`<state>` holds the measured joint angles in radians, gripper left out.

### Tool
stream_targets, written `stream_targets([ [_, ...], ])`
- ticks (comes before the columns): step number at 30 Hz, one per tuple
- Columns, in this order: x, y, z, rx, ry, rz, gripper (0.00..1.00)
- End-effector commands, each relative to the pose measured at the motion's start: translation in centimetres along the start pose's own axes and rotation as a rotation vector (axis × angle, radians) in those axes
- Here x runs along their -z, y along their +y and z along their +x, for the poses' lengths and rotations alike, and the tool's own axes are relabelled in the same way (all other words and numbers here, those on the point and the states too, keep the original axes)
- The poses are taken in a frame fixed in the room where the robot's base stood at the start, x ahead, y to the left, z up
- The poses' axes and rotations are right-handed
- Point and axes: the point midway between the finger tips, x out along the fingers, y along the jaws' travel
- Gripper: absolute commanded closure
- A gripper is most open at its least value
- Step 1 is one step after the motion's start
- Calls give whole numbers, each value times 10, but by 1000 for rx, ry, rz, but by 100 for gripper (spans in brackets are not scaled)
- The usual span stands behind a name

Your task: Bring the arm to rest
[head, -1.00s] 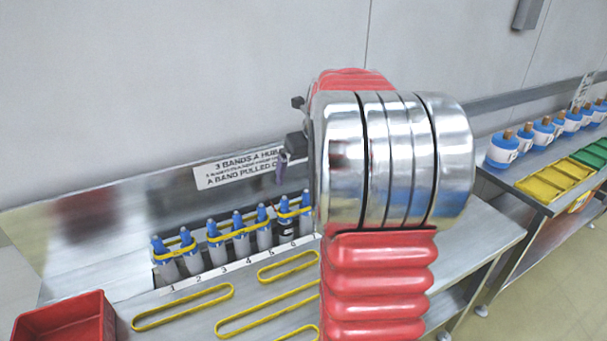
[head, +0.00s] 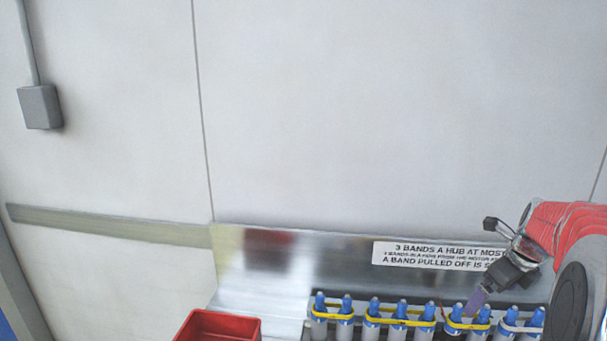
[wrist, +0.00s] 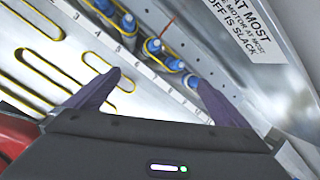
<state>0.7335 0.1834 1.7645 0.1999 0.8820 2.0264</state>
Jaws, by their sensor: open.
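My gripper (wrist: 155,100) is open and empty in the wrist view, its two dark purple fingers spread wide above the bench. In the head view it (head: 478,298) is at the lower right, in front of the row of hubs, with my red-sleeved arm behind it. The blue-topped hubs (head: 400,318) stand in a row, and yellow bands (head: 395,322) loop around groups of them.
A red bin (head: 218,326) stands left of the hubs. A printed sign (head: 435,255) is on the metal backsplash (head: 265,265) behind them. A grey box (head: 40,106) is on the wall at the upper left. The space before the upper wall is clear.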

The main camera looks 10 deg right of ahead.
Motion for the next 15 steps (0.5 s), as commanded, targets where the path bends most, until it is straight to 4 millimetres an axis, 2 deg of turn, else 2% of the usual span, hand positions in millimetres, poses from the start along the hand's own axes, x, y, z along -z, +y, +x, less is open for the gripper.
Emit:
stream_targets([
  [6,17,21,5,-29,30,-323,0],
  [15,25,65,-4,-64,41,-817,0],
])
